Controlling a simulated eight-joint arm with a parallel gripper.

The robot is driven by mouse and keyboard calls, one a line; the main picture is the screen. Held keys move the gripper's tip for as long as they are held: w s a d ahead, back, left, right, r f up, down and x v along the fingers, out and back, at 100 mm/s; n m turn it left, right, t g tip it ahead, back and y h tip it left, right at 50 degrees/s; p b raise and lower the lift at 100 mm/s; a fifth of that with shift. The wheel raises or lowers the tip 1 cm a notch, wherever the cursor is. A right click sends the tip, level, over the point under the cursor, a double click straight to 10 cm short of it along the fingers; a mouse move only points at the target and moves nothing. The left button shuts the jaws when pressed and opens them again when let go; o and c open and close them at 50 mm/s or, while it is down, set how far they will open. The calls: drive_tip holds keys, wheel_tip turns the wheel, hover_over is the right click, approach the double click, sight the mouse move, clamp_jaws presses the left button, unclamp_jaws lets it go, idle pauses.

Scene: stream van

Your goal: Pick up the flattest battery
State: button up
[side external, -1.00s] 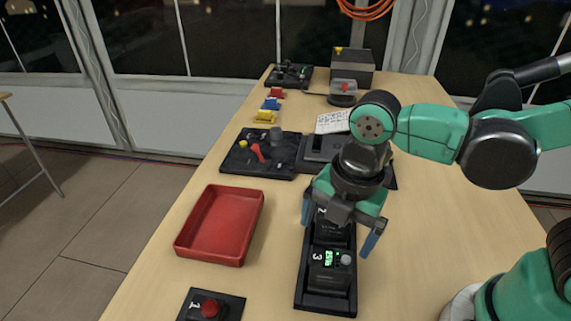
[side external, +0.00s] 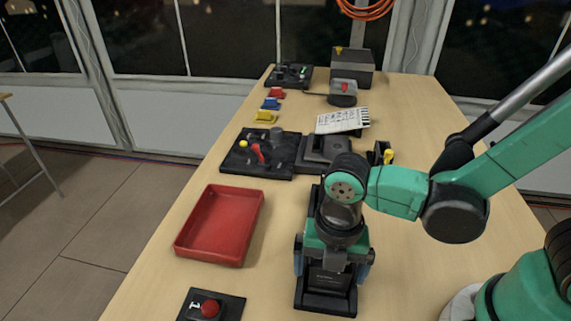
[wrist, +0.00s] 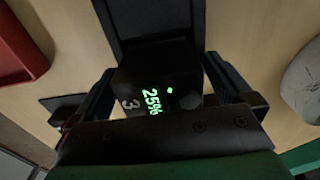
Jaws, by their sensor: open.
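The battery marked 3 (wrist: 135,85) has a green display reading 25% in the wrist view. In the side view its front face (side external: 330,280) shows below my gripper, and its top is hidden. It stands in the long black rack (side external: 325,305). My gripper (side external: 333,262) is open and points down, with one finger on each side of this battery. The wrist view shows my gripper (wrist: 160,88) straddling it; I cannot tell whether the fingers touch it. The rack behind is mostly hidden by my gripper in the side view.
A red tray (side external: 181,246) lies left of the rack. A black pad with a red button (side external: 209,307) is at the front. Behind are a black board with small parts (side external: 235,162), a black device (side external: 326,148) and a white card (side external: 343,120). The table between tray and rack is clear.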

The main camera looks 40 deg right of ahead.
drive_tip(key=c, duration=1.5)
